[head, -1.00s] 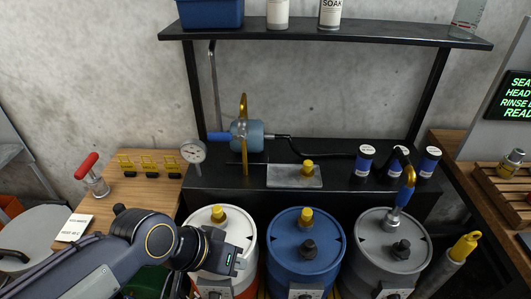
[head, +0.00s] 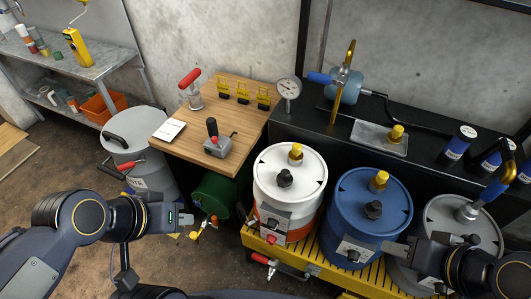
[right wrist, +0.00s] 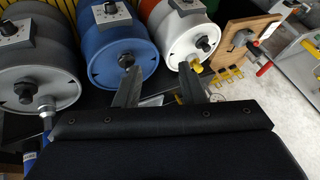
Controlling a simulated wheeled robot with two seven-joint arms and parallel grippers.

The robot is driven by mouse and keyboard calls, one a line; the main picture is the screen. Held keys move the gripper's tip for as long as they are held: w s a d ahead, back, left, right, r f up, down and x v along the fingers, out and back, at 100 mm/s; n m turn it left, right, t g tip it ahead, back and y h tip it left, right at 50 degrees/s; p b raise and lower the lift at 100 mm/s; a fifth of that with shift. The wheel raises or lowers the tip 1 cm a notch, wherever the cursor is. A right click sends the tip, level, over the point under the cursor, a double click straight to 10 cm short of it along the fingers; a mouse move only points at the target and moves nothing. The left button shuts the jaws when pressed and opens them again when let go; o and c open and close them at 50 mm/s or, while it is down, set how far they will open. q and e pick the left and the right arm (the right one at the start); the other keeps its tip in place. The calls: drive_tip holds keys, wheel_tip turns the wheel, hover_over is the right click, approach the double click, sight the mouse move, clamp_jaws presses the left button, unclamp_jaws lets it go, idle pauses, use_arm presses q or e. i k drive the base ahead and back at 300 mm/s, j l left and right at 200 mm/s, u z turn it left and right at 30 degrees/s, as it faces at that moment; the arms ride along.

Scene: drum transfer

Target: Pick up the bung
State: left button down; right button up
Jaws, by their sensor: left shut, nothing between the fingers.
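A loose yellow bung (head: 396,133) stands on a grey metal tray (head: 372,143) on the black bench, behind the blue drum. Similar yellow bungs are in the tops of the white drum (head: 318,172) and the blue drum (head: 345,200). My left gripper (head: 188,218) is shut and empty, low to the left of the white drum and far from the tray. My right gripper (head: 412,252) is over the front of the grey drum. In the right wrist view its fingers (right wrist: 158,78) are apart with nothing clearly held. The tray is mostly hidden there.
The grey drum (head: 440,213) has a hose fitting with a blue and yellow handle. A gauge (head: 288,90) and a blue pump (head: 345,82) stand on the bench. A wooden table (head: 235,112) with small yellow-and-black items is at left. Dark blue cylinders (head: 459,142) stand right of the tray.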

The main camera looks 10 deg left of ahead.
sight(296, 154)
drive_tip(key=j, duration=1.25)
drive_tip(key=i+j+u, duration=0.1)
drive_tip(key=i+j, duration=0.4)
